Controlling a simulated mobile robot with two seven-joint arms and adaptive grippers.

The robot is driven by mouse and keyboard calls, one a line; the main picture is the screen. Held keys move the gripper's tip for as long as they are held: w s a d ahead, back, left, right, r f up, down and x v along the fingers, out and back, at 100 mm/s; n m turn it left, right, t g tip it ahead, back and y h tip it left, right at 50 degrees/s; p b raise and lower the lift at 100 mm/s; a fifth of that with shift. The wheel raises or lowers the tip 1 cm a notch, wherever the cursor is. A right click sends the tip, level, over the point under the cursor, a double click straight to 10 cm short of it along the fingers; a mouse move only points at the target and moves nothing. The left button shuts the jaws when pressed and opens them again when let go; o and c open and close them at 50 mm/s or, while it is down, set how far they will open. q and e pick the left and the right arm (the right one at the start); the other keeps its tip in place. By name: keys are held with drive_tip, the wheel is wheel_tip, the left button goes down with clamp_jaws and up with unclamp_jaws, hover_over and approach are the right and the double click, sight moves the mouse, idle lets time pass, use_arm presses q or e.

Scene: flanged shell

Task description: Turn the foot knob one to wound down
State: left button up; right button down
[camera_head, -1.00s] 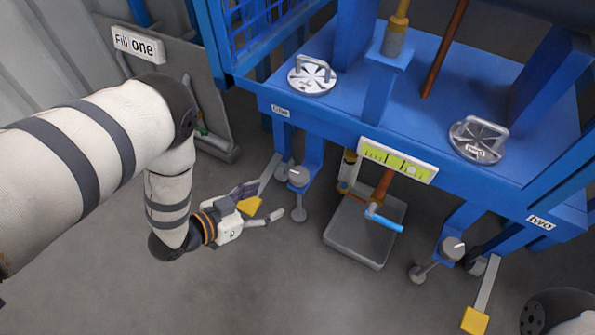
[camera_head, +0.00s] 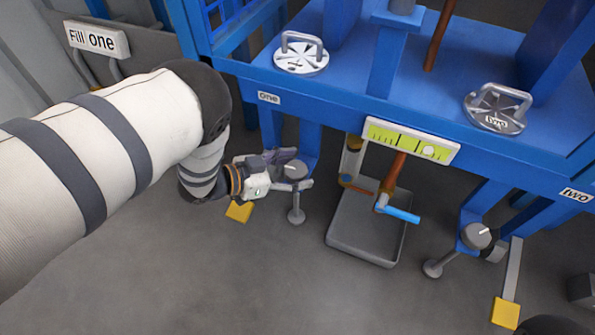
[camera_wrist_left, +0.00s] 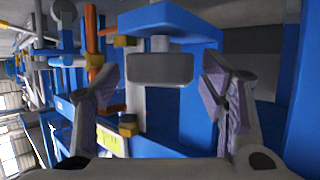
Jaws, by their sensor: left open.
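Foot knob one (camera_head: 294,171) is a round grey knob with a white mark, under the blue frame's corner labelled "one" (camera_head: 269,97). Its foot (camera_head: 296,215) stands below it on the floor. My left gripper (camera_head: 290,172) is open at the knob, with a finger on either side. In the left wrist view the knob (camera_wrist_left: 160,69) shows as a grey block between the open, purple-padded fingers (camera_wrist_left: 162,85). A gap shows on both sides of it, so it is not clasped. My right gripper is not in view.
A yellow pedal (camera_head: 239,211) lies just below my left gripper. A grey tray (camera_head: 367,228) and a blue-handled lever (camera_head: 400,213) stand to the right. A second foot knob (camera_head: 477,236) is at the corner labelled "two".

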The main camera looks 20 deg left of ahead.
use_arm(q)
drive_tip(key=shift+w+d+f, duration=0.1)
drive_tip(key=shift+w+d, duration=0.1)
drive_tip(key=shift+w, duration=0.05)
drive_tip(key=shift+c, duration=0.2)
drive_tip(key=c, duration=1.1)
drive_tip(key=shift+m+g+h, duration=0.6)
drive_tip(key=shift+m+h, duration=0.1)
drive_tip(key=shift+m, duration=0.1)
drive_tip(key=shift+c, duration=0.2)
drive_tip(key=o, duration=1.2)
